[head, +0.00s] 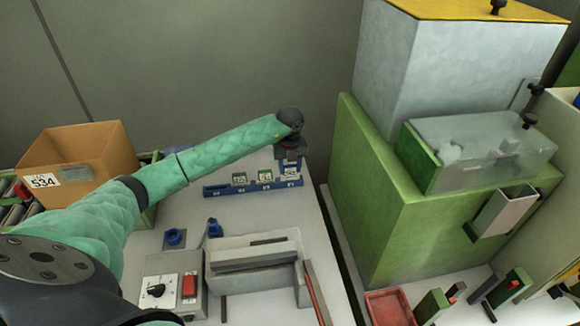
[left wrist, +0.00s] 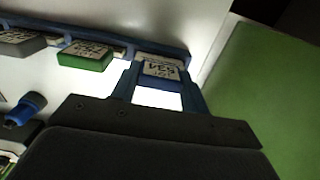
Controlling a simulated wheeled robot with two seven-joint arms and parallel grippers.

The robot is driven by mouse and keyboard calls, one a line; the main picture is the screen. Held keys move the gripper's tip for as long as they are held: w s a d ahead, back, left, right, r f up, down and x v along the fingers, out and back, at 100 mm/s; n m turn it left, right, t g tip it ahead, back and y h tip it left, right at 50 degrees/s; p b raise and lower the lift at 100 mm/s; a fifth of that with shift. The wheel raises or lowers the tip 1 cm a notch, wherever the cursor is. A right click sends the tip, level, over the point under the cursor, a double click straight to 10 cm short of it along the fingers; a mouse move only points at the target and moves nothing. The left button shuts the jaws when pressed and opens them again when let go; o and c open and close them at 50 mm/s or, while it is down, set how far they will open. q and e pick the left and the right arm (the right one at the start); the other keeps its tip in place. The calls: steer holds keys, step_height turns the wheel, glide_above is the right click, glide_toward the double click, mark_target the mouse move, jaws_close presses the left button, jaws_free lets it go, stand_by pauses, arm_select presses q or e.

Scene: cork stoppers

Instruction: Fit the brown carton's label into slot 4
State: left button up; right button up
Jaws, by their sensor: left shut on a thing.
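The brown carton (head: 78,160) stands at the left, with a white label reading 534 on its side. My left gripper (head: 290,164) is shut on a label block (head: 291,172) at the right end of the blue rack (head: 252,187). In the left wrist view the blue fingers of my left gripper (left wrist: 160,82) hold the block (left wrist: 160,67) from both sides; its print looks like 534, upside down. The block is at the rack's last place; I cannot tell if it is fully seated. My right gripper is not in view.
Two other label blocks stand in the rack, one green-edged (head: 265,176) and one left of it (head: 240,179). A control box (head: 172,285) and a grey fixture (head: 255,262) are in front. A green machine (head: 385,205) rises at the right.

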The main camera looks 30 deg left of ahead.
arm_select(q)
steer(key=shift+f+b, duration=0.35)
steer(key=shift+f, duration=0.1)
stand_by(0.3)
steer(key=o, duration=1)
steer(key=shift+o, duration=0.2)
steer(key=shift+r, duration=0.15)
steer(key=shift+r, duration=0.3)
step_height(320, 180, up, 6)
steer(key=shift+f+b, duration=0.1)
steer(key=shift+b, duration=1.15)
steer(key=shift+r, duration=0.55)
